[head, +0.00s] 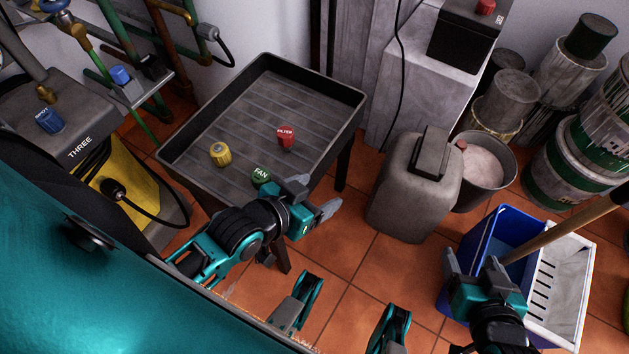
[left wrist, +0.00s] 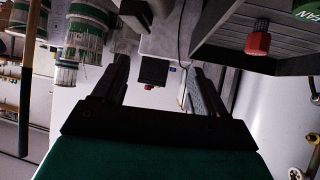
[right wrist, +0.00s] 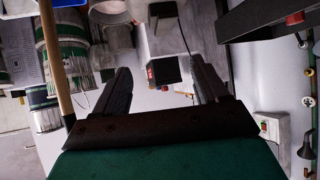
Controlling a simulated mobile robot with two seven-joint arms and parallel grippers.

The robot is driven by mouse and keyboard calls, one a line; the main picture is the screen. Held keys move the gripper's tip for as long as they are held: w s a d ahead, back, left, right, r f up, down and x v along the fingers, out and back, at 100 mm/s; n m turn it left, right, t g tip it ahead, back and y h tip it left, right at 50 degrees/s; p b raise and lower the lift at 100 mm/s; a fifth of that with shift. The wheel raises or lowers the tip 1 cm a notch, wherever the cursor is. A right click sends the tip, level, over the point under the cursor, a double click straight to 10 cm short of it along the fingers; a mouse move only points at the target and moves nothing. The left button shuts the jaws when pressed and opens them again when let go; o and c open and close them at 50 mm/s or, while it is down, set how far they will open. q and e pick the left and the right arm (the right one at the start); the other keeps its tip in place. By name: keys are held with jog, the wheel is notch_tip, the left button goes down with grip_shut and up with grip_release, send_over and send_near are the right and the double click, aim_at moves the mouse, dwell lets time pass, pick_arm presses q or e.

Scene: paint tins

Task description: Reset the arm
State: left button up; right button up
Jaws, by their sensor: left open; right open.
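My left gripper (head: 315,196) is open and empty in the head view, above the floor just off the tray's front right corner. Its spread fingers also show in the left wrist view (left wrist: 155,82), with nothing between them. My right gripper (head: 472,264) is open and empty near the blue bucket at the lower right. Its fingers are apart in the right wrist view (right wrist: 162,80). My left arm lies in front of the green FAN cap (head: 261,176), which shows just beyond it in the tray.
The black tray table (head: 340,95) holds a yellow cap (head: 220,154) and a red FILTER cap (head: 286,136). A grey canister (head: 412,195), a blue bucket (head: 480,240) with a wooden handle (head: 565,228), and stacked paint tins (head: 585,150) stand right. Tiled floor is open between.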

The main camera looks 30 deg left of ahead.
pick_arm(q)
jog(key=s+a+r+p, duration=0.1)
jog(key=a+r+p, duration=0.2)
jog(key=r+p, duration=0.8)
jog(key=p, duration=0.4)
jog(key=shift+s+r+y+p, duration=0.2)
jog(key=shift+r+y+p, duration=0.1)
jog(key=shift+y+p, duration=0.1)
pick_arm(e)
jog(key=s+d+r, duration=0.1)
jog(key=d+r, duration=0.2)
jog(key=r, duration=0.8)
jog(key=shift+s+r+h, duration=0.15)
jog(key=shift+r+h, duration=0.15)
jog(key=shift+h, duration=0.1)
